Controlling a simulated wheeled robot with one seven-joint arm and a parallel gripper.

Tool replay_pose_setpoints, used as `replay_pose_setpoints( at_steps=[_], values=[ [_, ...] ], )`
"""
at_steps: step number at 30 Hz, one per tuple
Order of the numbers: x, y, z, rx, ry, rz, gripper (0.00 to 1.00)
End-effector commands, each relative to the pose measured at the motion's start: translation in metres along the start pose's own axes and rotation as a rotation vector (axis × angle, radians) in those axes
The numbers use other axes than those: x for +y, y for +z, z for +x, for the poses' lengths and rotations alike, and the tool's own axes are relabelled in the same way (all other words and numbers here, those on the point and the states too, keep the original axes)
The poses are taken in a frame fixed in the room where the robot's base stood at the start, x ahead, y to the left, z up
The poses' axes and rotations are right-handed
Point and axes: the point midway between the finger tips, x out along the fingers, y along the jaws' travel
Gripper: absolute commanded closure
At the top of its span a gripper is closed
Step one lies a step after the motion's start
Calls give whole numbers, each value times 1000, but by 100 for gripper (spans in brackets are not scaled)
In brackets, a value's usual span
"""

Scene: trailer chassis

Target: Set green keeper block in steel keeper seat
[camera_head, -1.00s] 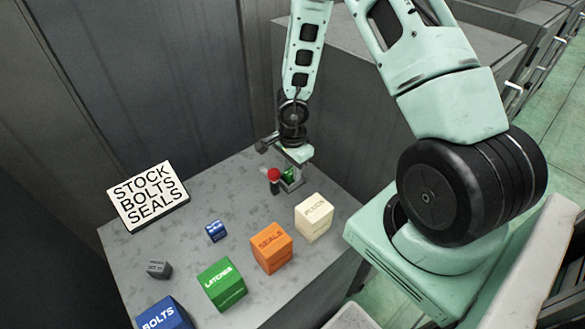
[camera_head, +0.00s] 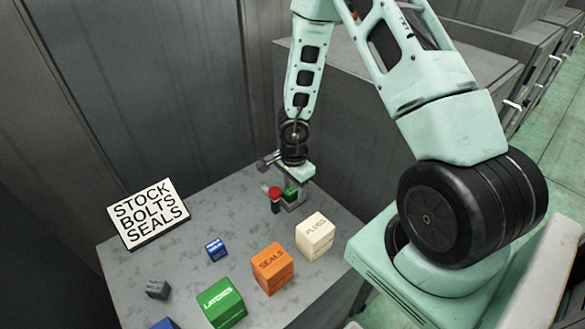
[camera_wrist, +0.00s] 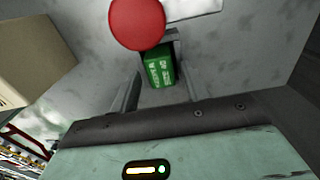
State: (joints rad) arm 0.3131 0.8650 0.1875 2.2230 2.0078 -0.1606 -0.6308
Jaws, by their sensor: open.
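The small green keeper block (camera_head: 290,193) is near the table's far right corner, partly hidden by my gripper in the head view. In the wrist view the green block (camera_wrist: 158,70), with pale lettering, shows just beyond and between my fingers. My gripper (camera_wrist: 157,90) is open, its two grey fingers apart on either side of the block's near end. I cannot tell whether either finger touches it. A grey metal piece (camera_wrist: 173,36) shows at the block's far end; it may be part of the steel keeper seat, but most of it is hidden.
A red-capped post (camera_head: 275,193) stands close left of my gripper; its red top (camera_wrist: 137,22) is large in the wrist view. Cream (camera_head: 315,236), orange (camera_head: 272,268), green (camera_head: 221,303) and small blue (camera_head: 216,249) blocks stand nearer. A sign (camera_head: 148,213) stands left.

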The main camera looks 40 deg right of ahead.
Motion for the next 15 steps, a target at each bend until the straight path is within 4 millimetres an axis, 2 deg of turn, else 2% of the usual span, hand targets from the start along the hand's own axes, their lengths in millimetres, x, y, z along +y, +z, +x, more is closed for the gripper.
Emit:
replay_pose_setpoints(
  at_steps=[9, 15],
  values=[
    [-1, -1, -73, -3, -5, 4, 52],
    [-1, 0, -107, -2, -7, 2, 52]
  ],
)
